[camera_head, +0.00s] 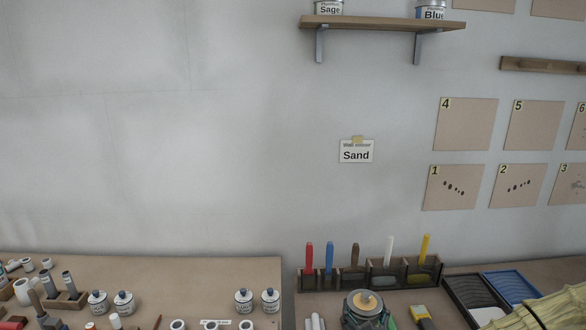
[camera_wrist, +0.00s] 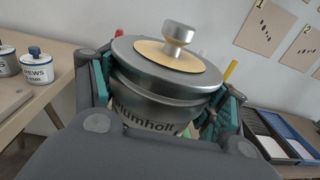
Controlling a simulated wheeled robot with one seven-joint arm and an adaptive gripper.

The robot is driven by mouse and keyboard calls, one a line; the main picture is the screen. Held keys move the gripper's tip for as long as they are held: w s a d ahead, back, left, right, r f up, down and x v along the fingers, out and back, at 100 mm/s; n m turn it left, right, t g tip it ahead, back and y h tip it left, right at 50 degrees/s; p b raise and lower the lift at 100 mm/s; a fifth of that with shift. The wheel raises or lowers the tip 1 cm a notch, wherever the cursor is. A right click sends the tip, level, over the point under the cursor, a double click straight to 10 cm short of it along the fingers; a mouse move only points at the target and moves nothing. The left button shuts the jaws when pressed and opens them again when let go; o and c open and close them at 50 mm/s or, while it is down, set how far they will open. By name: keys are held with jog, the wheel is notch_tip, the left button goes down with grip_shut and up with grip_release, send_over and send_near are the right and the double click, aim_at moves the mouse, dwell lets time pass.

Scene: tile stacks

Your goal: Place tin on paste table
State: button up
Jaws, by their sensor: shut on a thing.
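A round metal tin (camera_wrist: 165,85) with a lid, a tan disc and a metal knob on top fills the middle of the wrist view. Its label reads in part "lumholt". My gripper (camera_wrist: 165,100) is shut on the tin, with its teal-padded fingers on either side of the body. In the head view the tin (camera_head: 368,302) shows from above at the bottom, just right of the gap between two tables, with my gripper (camera_head: 368,312) around it. I cannot tell which table is the paste table, and the tin's underside is hidden.
The left table (camera_head: 200,275) holds small white jars (camera_head: 243,300), pipe pieces and wooden blocks. Behind the tin stands a rack (camera_head: 370,275) of coloured-handled tools. Black and blue trays (camera_head: 515,287) lie to the right. A shelf (camera_head: 385,24) with cans hangs above.

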jog(key=s+a+f, duration=0.1)
jog(key=s+f, duration=1)
jog(key=shift+s+a+f+b, duration=0.2)
jog(key=shift+s+f+b, duration=0.1)
jog(key=shift+b, duration=0.1)
